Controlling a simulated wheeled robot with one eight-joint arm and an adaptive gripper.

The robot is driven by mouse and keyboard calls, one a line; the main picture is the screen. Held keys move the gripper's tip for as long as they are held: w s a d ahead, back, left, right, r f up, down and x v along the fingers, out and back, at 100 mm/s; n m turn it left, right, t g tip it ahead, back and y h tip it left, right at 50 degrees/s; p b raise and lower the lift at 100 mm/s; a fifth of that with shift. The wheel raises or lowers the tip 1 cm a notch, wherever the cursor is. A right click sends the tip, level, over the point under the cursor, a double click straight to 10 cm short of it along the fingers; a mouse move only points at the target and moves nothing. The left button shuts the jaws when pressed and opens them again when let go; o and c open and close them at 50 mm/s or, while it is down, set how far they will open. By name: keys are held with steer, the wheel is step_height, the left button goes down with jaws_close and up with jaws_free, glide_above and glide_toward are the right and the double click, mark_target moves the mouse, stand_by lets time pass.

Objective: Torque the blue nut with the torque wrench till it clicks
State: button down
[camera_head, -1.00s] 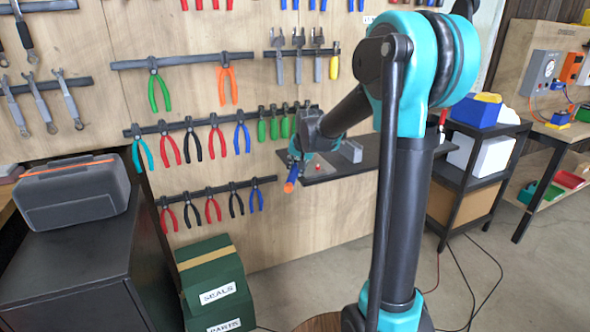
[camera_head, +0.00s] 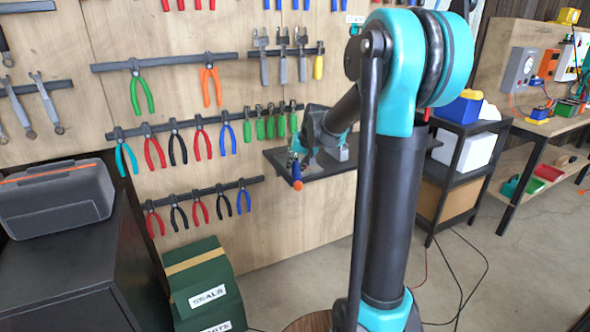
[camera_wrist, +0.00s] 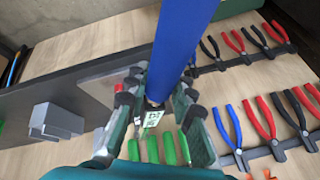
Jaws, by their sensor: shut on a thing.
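The torque wrench (camera_wrist: 180,45) has a thick blue handle that fills the upper middle of the wrist view. In the head view its blue handle (camera_head: 297,171) has an orange end and hangs at the front edge of the dark wall shelf (camera_head: 285,163). My gripper (camera_wrist: 157,95) is shut on it, with a dark finger on each side. The gripper also shows small in the head view (camera_head: 303,156), partly hidden by my arm. A small tag with green marks (camera_wrist: 152,119) shows between the fingers. I cannot make out the blue nut in either view.
A grey block (camera_wrist: 58,120) and a metal plate (camera_wrist: 97,88) are on the shelf beside my gripper. Pliers hang on wall racks (camera_head: 185,130) close by. Green boxes (camera_head: 205,285) stand below. A black side shelf (camera_head: 455,170) stands to the right.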

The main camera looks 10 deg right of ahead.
steer(key=shift+r, duration=2.8)
steer(key=shift+s, duration=0.1)
